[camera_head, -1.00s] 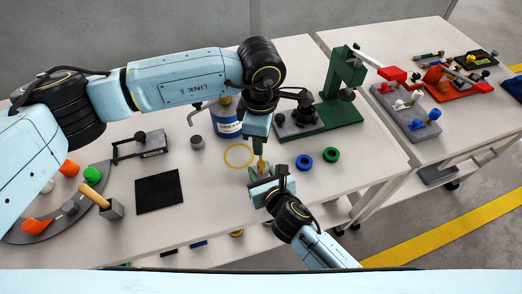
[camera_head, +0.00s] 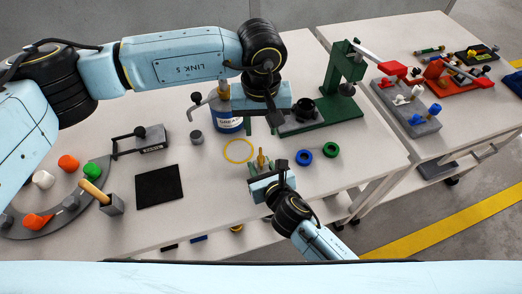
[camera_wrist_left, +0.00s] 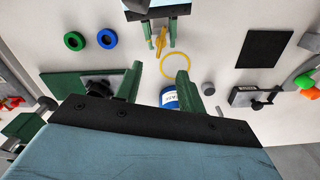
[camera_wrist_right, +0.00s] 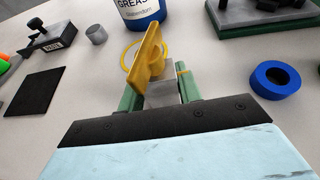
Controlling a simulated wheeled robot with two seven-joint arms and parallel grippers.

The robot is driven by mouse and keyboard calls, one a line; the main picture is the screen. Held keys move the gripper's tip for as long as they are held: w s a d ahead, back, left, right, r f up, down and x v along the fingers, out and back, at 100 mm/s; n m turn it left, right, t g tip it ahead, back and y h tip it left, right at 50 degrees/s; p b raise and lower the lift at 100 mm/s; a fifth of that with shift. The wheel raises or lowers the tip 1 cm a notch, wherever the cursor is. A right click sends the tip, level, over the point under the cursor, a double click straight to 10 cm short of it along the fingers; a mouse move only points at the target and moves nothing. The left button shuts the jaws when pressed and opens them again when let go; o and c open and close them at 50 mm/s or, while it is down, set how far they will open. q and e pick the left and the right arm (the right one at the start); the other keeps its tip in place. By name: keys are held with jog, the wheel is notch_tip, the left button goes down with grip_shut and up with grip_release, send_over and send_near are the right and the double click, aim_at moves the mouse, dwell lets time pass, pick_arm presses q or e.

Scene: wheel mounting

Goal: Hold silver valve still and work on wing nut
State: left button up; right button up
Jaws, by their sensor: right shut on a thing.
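My right gripper (camera_head: 262,168) is shut on the silver valve (camera_wrist_right: 160,94), a grey block between its green fingers in the right wrist view. A yellow wing-shaped piece, seemingly the wing nut (camera_wrist_right: 150,55), stands on top of the valve. It also shows in the head view (camera_head: 261,159) and in the left wrist view (camera_wrist_left: 160,40). Most of the valve body is hidden by the fingers. My left gripper (camera_head: 260,121) is open and empty above the table, apart from the wing nut. Its spread fingers (camera_wrist_left: 158,88) show in the left wrist view.
A yellow ring (camera_head: 226,151) lies flat near the grease tub (camera_head: 228,124). A blue ring (camera_head: 304,157) and a green ring (camera_head: 331,149) lie to the right. A green press (camera_head: 340,95) stands behind them. A black mat (camera_head: 159,187) lies left. The table front is partly clear.

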aim_at(260, 155)
pick_arm(q)
notch_tip(260, 155, down, 11)
jog(key=shift+r, duration=0.1)
jog(key=shift+c, duration=0.2)
grip_shut()
jog(key=shift+n, duration=0.3)
jog(key=n, duration=0.3)
jog(key=shift+n, duration=0.4)
jog(key=n, duration=0.4)
jog(key=shift+s+a+n, duration=0.1)
jog(key=shift+n, duration=0.3)
dwell(0.3)
